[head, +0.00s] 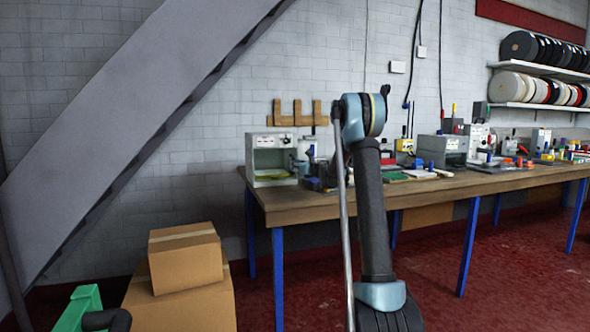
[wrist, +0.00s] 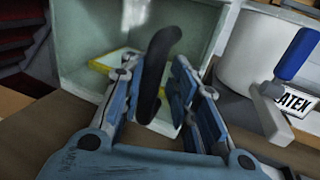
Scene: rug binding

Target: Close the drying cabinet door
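The drying cabinet appears to be the small pale box (head: 256,158) at the left end of the bench, with its front open. Its pale green inside wall (wrist: 82,45) fills the upper left of the wrist view, with a yellow-edged item (wrist: 103,63) inside. I cannot clearly make out the door panel. My gripper (wrist: 153,72) is in front of the cabinet opening with its blue fingers apart. A dark curved piece (wrist: 153,88) shows between the fingers; I cannot tell if it is a handle or whether they touch it. In the head view my gripper is not clear.
A white pot (wrist: 245,62) with a latex label (wrist: 292,103) and a blue-handled tool (wrist: 297,54) stand close right of my gripper. The wooden bench (head: 312,201) carries several machines to the right. Cardboard boxes (head: 186,262) sit on the floor at left.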

